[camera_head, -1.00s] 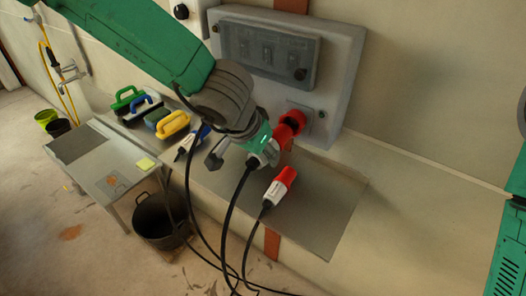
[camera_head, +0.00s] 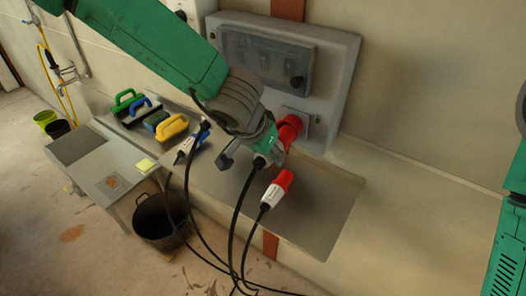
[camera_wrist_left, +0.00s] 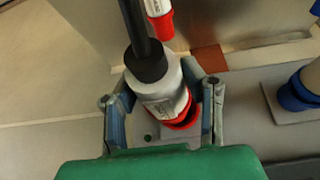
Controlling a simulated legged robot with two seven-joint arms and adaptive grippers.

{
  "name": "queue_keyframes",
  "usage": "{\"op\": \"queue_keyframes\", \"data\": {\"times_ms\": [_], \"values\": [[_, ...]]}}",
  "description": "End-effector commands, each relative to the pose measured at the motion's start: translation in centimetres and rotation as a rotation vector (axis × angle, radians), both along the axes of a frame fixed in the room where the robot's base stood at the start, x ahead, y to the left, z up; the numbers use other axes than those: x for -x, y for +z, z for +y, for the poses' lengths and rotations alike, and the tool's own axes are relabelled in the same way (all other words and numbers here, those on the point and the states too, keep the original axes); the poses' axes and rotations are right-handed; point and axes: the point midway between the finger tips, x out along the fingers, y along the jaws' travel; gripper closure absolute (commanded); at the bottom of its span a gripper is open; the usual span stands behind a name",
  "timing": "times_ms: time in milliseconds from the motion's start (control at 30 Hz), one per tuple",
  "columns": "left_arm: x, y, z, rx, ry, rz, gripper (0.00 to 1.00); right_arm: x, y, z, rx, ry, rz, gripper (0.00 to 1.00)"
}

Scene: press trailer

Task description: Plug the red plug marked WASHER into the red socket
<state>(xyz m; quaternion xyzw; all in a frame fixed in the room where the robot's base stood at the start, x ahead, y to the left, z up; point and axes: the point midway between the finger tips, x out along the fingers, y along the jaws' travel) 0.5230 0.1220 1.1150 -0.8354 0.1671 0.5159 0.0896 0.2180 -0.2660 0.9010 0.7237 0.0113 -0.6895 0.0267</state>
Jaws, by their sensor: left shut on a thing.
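My left gripper (camera_head: 273,146) is shut on a plug with a grey-white body, a red collar and a black cable. In the left wrist view the held plug (camera_wrist_left: 163,88) sits between the two fingers (camera_wrist_left: 165,108), and its label is too small to read. The red socket (camera_head: 290,126) is on the grey wall box, right at the plug's front end. In the wrist view a red rim with a dark opening (camera_wrist_left: 186,118) shows beside the plug's collar; I cannot tell how far the plug is in. My right gripper is out of view.
Another red and white plug (camera_head: 278,188) lies on the grey shelf (camera_head: 325,215); a blue plug (camera_head: 188,150) lies further left. Several coloured-handled tools (camera_head: 150,112) stand behind it. A blue socket (camera_wrist_left: 302,88) shows in the wrist view. Black cables hang over the shelf edge.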

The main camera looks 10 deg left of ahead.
Motion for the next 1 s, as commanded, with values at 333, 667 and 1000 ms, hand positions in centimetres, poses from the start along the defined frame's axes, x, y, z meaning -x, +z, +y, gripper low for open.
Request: {"op": "queue_keyframes", "data": {"times_ms": [333, 667, 1000], "values": [[-0.14, 0.25, -0.66, 0.006, -0.016, -0.007, 1.00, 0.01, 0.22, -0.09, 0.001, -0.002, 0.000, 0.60], [0.29, 0.34, -0.38, 0.008, -0.013, -0.008, 1.00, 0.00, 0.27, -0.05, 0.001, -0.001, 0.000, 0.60], [0.38, 0.34, -0.31, 0.009, -0.015, -0.007, 1.00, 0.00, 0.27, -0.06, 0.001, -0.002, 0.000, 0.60]]}}
